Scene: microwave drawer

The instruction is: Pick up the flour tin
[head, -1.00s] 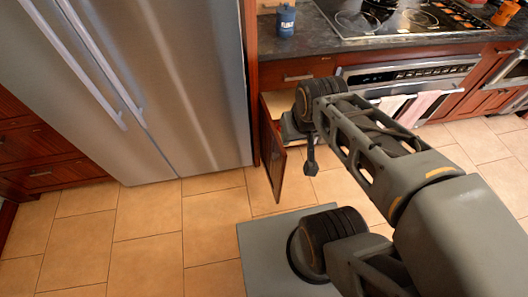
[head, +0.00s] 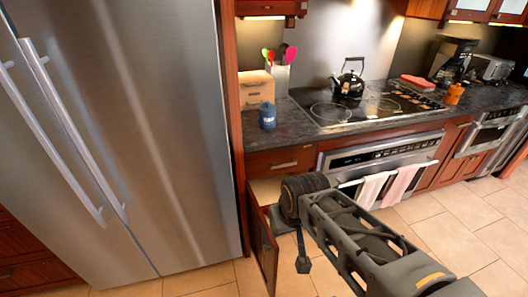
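A small blue tin with a pale label (head: 267,116), which looks like the flour tin, stands upright on the dark countertop (head: 262,137). It is close to the fridge side, in front of a light wooden box. My gripper (head: 303,265) hangs low at the end of my arm, below counter height and apart from the tin. It is small and dark here, and its fingers are not clear enough to show whether they are open.
A lower cabinet door (head: 264,240) stands open beside my arm. The steel fridge (head: 130,130) fills the left. A wooden bread box (head: 257,90), a utensil holder (head: 280,78), a cooktop (head: 360,102) and a black kettle (head: 349,82) are around the tin. Floor is free at right.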

